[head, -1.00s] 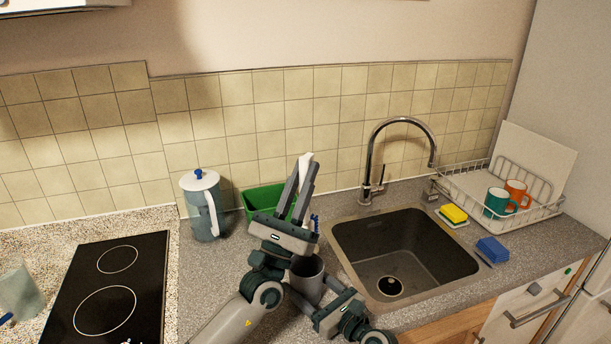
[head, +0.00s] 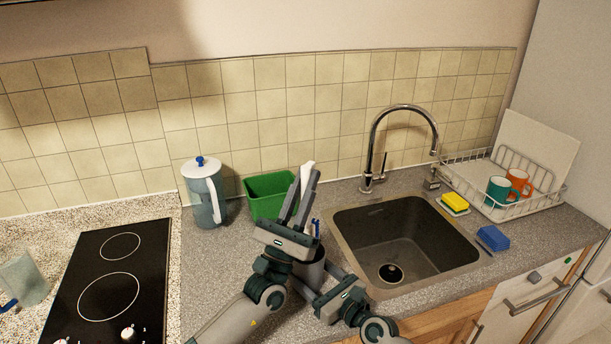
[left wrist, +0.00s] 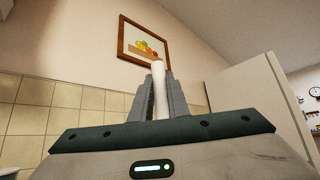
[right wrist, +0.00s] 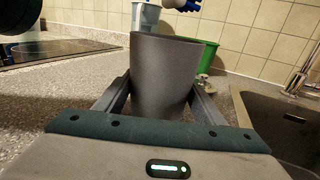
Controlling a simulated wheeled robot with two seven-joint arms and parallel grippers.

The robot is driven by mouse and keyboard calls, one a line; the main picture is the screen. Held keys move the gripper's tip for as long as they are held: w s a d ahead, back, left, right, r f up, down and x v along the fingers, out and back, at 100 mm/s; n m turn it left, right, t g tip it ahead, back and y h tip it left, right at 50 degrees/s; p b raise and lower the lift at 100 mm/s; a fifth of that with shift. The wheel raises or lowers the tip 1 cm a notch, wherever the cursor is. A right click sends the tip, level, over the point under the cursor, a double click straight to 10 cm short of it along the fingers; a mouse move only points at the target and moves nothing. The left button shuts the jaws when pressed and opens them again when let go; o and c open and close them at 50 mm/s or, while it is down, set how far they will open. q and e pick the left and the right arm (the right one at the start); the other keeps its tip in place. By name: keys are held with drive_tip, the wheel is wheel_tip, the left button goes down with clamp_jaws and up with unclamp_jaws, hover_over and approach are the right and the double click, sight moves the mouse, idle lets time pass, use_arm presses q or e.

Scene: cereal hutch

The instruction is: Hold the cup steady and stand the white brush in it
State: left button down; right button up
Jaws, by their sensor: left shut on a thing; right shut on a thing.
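My left gripper (head: 305,180) is shut on the white brush (head: 307,171). Its fingers point up, and the white end sticks out above the fingertips, also in the left wrist view (left wrist: 158,85). The grey cup (head: 313,274) stands upright on the counter, partly hidden behind my left gripper in the head view. My right gripper (right wrist: 160,88) is shut around the cup (right wrist: 165,60), one finger on each side. A blue-and-white piece (right wrist: 190,5) shows above the cup's rim; I cannot tell if it belongs to the brush. The cup's inside is hidden.
A green bin (head: 268,205) and a jug with a blue knob (head: 205,195) stand behind. The sink (head: 385,270) is to the right, with a sponge (head: 455,202), blue block (head: 493,238) and dish rack (head: 530,208) beyond. A hob (head: 115,280) lies left.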

sight(306, 229)
use_arm(q)
drive_tip(key=shift+f, duration=4.85)
drive_tip(key=c, duration=1.6)
unclamp_jaws()
drive_tip(key=shift+f, duration=0.1)
drive_tip(key=s+a, duration=0.2)
drive_tip(key=s, duration=0.1)
drive_tip(key=s+a, duration=0.2)
drive_tip(key=s, duration=0.2)
drive_tip(key=s+a, duration=0.2)
drive_tip(key=s, duration=0.2)
drive_tip(key=shift+a+f, duration=0.25)
drive_tip(key=shift+f, duration=0.1)
